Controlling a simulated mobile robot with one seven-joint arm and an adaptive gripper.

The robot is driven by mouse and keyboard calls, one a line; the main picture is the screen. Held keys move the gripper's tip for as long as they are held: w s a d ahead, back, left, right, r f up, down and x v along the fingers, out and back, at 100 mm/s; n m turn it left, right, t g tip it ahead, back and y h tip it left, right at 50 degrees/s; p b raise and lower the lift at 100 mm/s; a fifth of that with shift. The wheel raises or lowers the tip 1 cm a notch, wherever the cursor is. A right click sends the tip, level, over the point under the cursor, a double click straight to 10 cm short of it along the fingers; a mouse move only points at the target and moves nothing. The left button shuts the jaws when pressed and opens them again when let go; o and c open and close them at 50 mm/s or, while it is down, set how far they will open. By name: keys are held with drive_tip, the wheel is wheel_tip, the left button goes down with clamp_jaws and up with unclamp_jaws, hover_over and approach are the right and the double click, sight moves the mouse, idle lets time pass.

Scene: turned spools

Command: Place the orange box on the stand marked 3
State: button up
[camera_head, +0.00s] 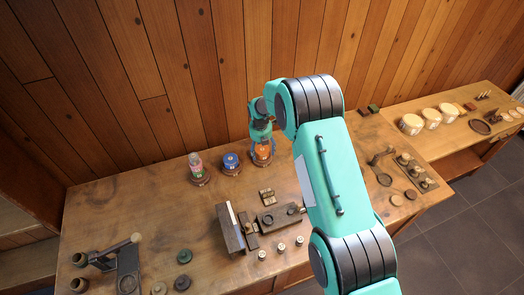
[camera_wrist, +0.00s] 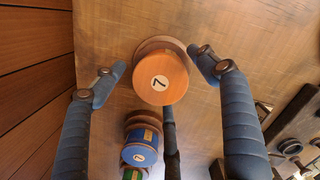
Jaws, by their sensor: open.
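The orange box (camera_head: 263,153) looks like a round orange spool or canister on a dark wooden stand, at the right end of a short row on the workbench. In the wrist view its round orange top (camera_wrist: 150,92) faces the camera and bears a white disc that seems to read 7. My gripper (camera_head: 262,140) is above it, pointing down. In the wrist view my gripper (camera_wrist: 160,68) is open, one blue finger on either side of the orange top with gaps showing. I cannot make out a stand marked 3.
A blue canister (camera_head: 231,161), also in the wrist view (camera_wrist: 140,150), stands close beside the orange one. A wooden vise-like tool (camera_head: 235,228) lies in front. The wooden wall is close behind.

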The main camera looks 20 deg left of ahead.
sight(261, 151)
wheel_tip(261, 151, up, 12)
drive_tip(key=s+b, duration=0.1)
drive_tip(key=shift+f, duration=0.25)
drive_tip(key=shift+s+d, duration=0.1)
idle(1.1)
